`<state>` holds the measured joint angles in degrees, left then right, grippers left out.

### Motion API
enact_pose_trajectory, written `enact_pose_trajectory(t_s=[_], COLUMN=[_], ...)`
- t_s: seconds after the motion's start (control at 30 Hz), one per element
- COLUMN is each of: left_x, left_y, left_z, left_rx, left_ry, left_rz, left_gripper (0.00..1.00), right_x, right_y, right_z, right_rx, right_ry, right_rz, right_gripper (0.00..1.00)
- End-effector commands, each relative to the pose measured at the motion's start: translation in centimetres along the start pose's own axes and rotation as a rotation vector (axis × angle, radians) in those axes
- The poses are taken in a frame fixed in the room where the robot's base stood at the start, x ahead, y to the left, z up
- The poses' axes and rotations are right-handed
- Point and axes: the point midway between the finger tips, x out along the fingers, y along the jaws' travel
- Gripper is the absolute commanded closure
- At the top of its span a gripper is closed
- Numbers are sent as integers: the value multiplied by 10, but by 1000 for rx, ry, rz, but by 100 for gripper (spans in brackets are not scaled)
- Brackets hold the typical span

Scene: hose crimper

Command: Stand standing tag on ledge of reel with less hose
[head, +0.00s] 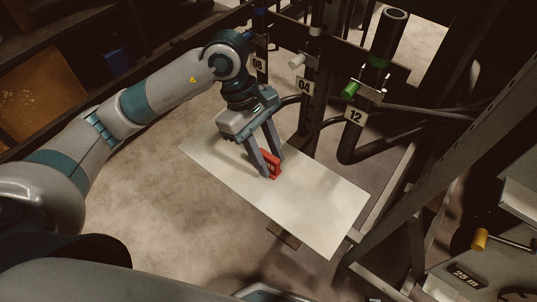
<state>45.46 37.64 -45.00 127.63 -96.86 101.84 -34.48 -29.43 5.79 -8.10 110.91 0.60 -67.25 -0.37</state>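A small red tag (275,171) stands near the middle of a pale board (325,205). My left gripper (273,167) points down at it, with its two grey fingers apart on either side of the tag. The near finger partly hides the tag. I cannot tell whether the fingers press on it. At the lower right is a grey unit with a dark "25 m" plate (466,276) and a yellow-knobbed handle (480,240); whether it is a reel is unclear. No second reel is clearly visible. My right gripper is not in view.
Behind the board stands a dark rack with number plates 08 (258,64), 04 (304,86) and 12 (355,116). A thick black hose (387,38) and a green knob (350,90) are by plate 12. Slanted metal posts separate the board from the right side.

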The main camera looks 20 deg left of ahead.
Motion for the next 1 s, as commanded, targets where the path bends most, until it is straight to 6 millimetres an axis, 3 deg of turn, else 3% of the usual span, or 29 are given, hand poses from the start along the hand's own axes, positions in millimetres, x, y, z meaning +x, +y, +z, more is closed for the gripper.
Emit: enact_pose_trajectory(t_s=[0.37, 0.47, 0.7, 1.0], left_x=[-6, -20, -65, -111], left_y=[0, 1, 1, 1], left_z=[1, 0, 0, 1], left_rx=[0, 0, -1, -1], left_ry=[0, 1, 2, 0], left_rz=[1, 4, 5, 2], left_gripper=[70, 70, 70, 70], right_x=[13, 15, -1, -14], right_y=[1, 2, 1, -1], right_z=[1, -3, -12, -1], right_rx=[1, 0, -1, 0], right_ry=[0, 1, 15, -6], right_rz=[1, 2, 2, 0], right_gripper=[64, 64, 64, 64])
